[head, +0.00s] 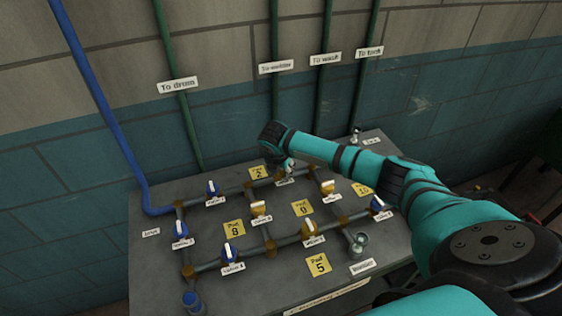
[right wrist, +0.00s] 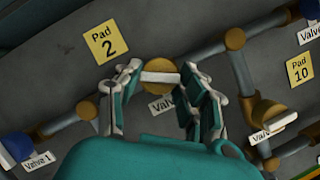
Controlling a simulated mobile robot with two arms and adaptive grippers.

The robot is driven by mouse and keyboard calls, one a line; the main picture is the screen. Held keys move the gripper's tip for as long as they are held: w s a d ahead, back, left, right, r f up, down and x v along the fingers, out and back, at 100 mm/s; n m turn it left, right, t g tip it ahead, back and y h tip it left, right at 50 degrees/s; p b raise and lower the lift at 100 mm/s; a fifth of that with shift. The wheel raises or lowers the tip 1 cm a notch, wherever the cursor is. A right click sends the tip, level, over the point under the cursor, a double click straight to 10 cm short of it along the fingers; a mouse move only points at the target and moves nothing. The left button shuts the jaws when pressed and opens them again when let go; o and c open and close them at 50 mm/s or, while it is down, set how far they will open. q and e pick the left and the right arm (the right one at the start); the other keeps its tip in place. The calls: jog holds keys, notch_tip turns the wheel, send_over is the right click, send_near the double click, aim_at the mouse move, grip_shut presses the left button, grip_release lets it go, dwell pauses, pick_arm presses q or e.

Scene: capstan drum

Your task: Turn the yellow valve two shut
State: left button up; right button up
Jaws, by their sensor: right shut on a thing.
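The yellow valve (right wrist: 160,95) with a white bar handle (right wrist: 160,77) sits on the pipe beside the Pad 2 sign (right wrist: 106,42) in the right wrist view. Its label (right wrist: 160,104) is partly hidden, so its number cannot be read there. My right gripper (right wrist: 163,71) is shut on this handle, one finger at each end of the bar. The bar lies nearly level across the picture. In the head view my right gripper (head: 287,167) is at the back pipe of the panel and hides most of the valve. My left gripper is out of view.
Other valves stand close by: a yellow one (head: 327,187) to the right, a yellow one (head: 258,208) in front, and a blue one (head: 212,188) to the left. Green pipes (head: 275,40) rise on the wall behind. The grey panel (head: 160,270) is bare at its front left.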

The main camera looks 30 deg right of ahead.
jog(key=m+g+p, duration=0.1)
jog(key=m, duration=0.2)
jog(key=shift+w+a+r+h, duration=0.1)
jog(key=shift+r+h, duration=0.05)
jog(key=shift+h, duration=0.25)
jog(key=m+g+p, duration=0.1)
jog(key=m, duration=0.1)
jog(key=shift+m, duration=0.4)
jog(key=m+g, duration=0.1)
jog(key=m, duration=0.1)
jog(key=shift+w+m+h, duration=0.15)
jog(key=shift+m+h, duration=0.15)
pick_arm(q)
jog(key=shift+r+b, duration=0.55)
jog(key=shift+b, duration=0.25)
pick_arm(e)
jog(key=shift+m+g, duration=0.8)
jog(key=shift+m, duration=1)
jog(key=o, duration=1.1)
jog(key=shift+o, duration=0.2)
jog(key=shift+a, duration=0.1)
jog(key=v, duration=1.1)
jog(key=shift+r, duration=0.4)
